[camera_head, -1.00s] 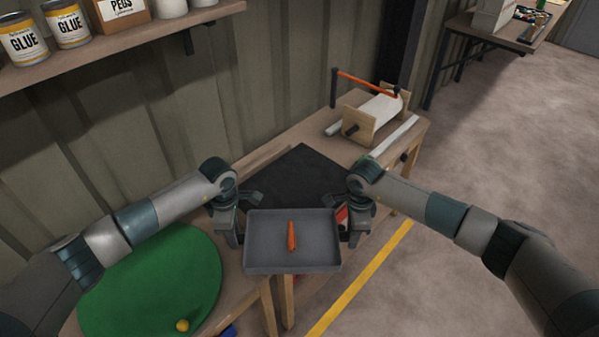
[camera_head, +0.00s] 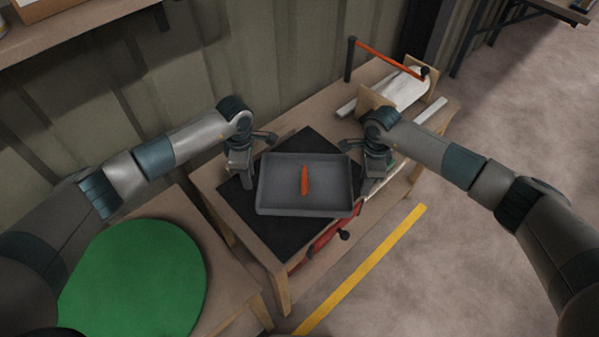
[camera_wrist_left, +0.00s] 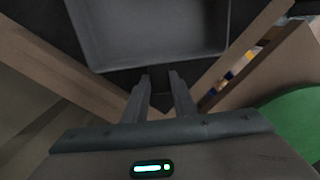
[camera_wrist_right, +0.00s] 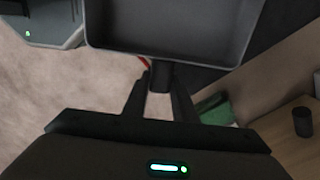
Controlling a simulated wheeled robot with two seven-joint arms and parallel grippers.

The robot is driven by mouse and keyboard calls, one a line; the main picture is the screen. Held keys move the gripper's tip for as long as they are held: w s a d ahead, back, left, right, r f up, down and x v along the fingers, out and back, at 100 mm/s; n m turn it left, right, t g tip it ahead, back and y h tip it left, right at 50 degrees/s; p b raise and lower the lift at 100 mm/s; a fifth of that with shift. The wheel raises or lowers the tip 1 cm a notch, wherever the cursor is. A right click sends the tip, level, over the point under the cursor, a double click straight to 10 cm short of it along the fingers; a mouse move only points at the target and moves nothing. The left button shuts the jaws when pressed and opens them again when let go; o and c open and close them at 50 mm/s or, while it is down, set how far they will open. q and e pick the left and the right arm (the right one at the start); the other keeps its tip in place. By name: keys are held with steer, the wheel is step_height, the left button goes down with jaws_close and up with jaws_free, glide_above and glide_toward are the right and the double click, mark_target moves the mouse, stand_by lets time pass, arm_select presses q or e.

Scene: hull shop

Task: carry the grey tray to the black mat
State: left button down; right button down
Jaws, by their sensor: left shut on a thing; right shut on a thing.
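The grey tray (camera_head: 277,192) is level between my two grippers, with a slim orange object (camera_head: 304,180) lying in it. The tray is over the black mat (camera_head: 262,228) on the wooden table; I cannot tell whether it touches the mat. Mat shows behind, left of and in front of the tray. My left gripper (camera_head: 246,180) is shut on the tray's left side, and the tray shows in the left wrist view (camera_wrist_left: 150,40). My right gripper (camera_head: 364,183) is shut on its right side, where the right wrist view shows a dark handle (camera_wrist_right: 160,77) between the fingers.
A white roll on a wooden stand (camera_head: 398,92) with an orange bar stands at the table's back right. A red device (camera_head: 322,243) with a dark knob is at the table's front edge. A green round mat (camera_head: 135,280) lies on a nearer surface at left. Corrugated wall stands behind.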

arm_select(q)
steer(key=shift+w, duration=0.35)
arm_select(e)
steer(key=shift+w+d, duration=0.1)
steer(key=shift+w, duration=0.25)
arm_select(q)
steer(key=shift+r, duration=0.2)
arm_select(e)
steer(key=shift+r, duration=0.25)
